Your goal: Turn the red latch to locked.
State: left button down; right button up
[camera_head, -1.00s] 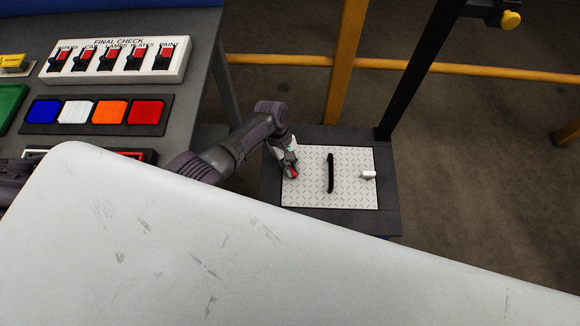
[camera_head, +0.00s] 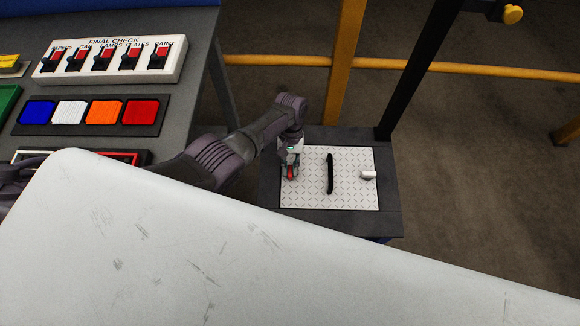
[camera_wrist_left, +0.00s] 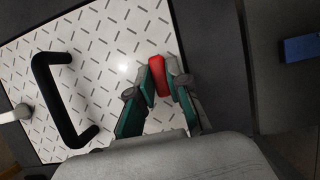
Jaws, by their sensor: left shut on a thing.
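The red latch (camera_head: 290,172) is at the left side of a white patterned plate (camera_head: 312,193) on a dark stand. My left gripper (camera_head: 290,165) is over it from above. In the left wrist view the red latch (camera_wrist_left: 158,76) sits between the fingertips of my left gripper (camera_wrist_left: 160,80), which is shut on it. The fingers hide part of the latch, and no locked or unlocked mark can be read. My right gripper is not in view.
A black handle (camera_head: 330,173) stands on the plate's middle, with a white knob (camera_head: 368,175) right of it. A black post (camera_head: 415,80) rises behind the stand. A large white panel (camera_head: 250,260) fills the foreground. A switch box (camera_head: 110,60) is at left.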

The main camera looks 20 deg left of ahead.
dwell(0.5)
pick_arm(q)
jog(key=c, duration=1.1)
grip_release()
jog(key=v, duration=1.2)
jog(key=shift+w, duration=0.1)
